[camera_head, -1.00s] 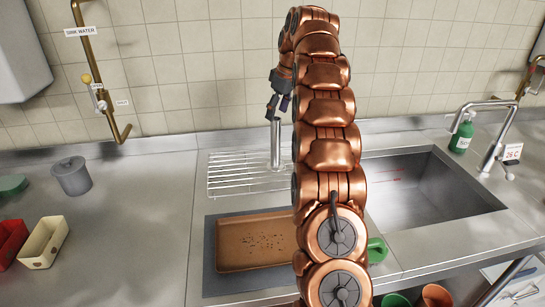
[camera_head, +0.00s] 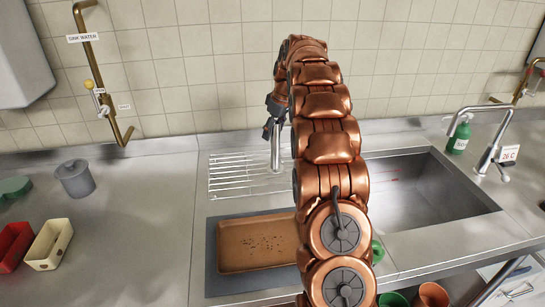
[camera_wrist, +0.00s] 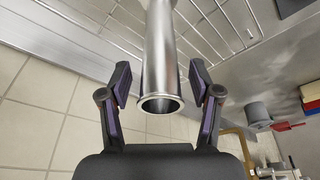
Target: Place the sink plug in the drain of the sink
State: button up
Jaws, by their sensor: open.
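The sink plug seems to be the upright metal standpipe (camera_head: 275,153), a shiny hollow tube standing on the wire drying rack. In the wrist view the tube (camera_wrist: 162,55) shows its open rimmed end between my fingers. My gripper (camera_head: 271,128) is at the tube's upper end in the head view. In the wrist view my gripper (camera_wrist: 160,80) is open, one finger on each side of the tube, with small gaps. The sink (camera_head: 420,195) is a steel basin to the right of my arm. Its drain is not visible; my arm covers the basin's left part.
The wire rack (camera_head: 228,177) stands behind a brown tray (camera_head: 254,243). A tap (camera_head: 492,150), a green bottle (camera_head: 460,137) and a temperature sign (camera_head: 509,154) are by the sink's right. The counter between pot and rack is clear.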

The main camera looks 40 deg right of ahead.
jog(key=shift+f, duration=0.2)
grip_shut()
dwell(0.5)
